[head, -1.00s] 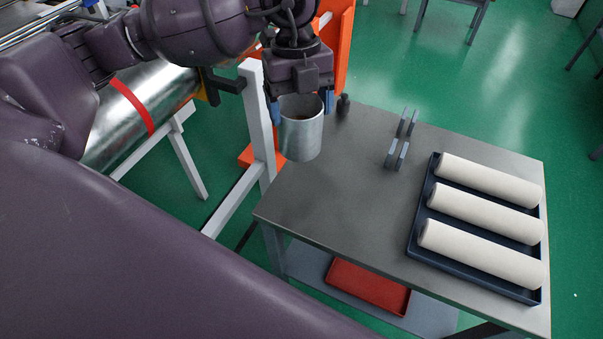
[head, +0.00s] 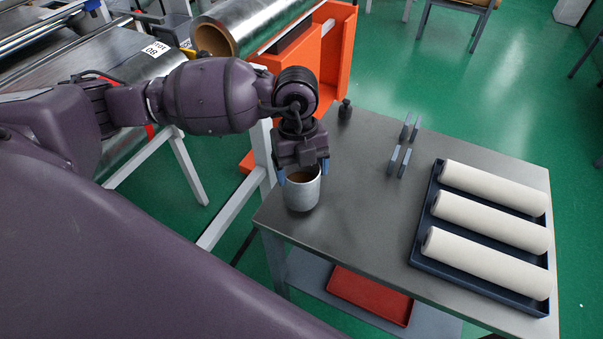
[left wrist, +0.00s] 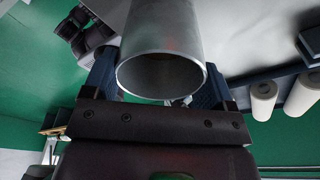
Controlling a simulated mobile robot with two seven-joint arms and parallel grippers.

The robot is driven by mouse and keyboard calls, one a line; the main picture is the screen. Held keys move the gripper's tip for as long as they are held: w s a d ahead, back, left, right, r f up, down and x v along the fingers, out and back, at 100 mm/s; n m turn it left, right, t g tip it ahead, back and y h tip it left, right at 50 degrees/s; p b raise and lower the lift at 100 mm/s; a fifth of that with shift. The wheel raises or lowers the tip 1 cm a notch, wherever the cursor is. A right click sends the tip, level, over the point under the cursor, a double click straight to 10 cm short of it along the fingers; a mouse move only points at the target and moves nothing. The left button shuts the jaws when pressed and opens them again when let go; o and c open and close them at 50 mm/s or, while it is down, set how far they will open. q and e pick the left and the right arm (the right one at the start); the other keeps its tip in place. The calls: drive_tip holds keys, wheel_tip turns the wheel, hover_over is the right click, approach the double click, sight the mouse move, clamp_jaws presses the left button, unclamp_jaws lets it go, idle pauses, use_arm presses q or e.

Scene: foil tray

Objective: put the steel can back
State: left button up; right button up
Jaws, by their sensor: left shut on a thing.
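The steel can (head: 302,193) is a grey open-topped cylinder, upright at the left end of the grey table (head: 345,215) in the head view. Its inside looks brownish. My left gripper (head: 300,174) is shut on the can near its rim, one blue finger on each side. In the left wrist view the can (left wrist: 161,55) sits between the fingers of the gripper (left wrist: 160,88), its open mouth towards the camera. Whether the can's base touches the table I cannot tell. My right gripper is not in view.
A dark blue tray (head: 425,250) with three white rolls (head: 490,222) stands at the table's right. A grey two-part stand (head: 404,147) and a small dark object (head: 345,109) are further back. An orange frame (head: 335,60) stands behind left. The table's front middle is clear.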

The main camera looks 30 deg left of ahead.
use_arm(q)
drive_tip(key=shift+f, duration=0.95)
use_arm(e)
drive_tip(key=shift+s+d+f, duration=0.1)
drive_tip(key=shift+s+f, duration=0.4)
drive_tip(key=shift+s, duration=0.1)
use_arm(q)
drive_tip(key=shift+f, duration=0.1)
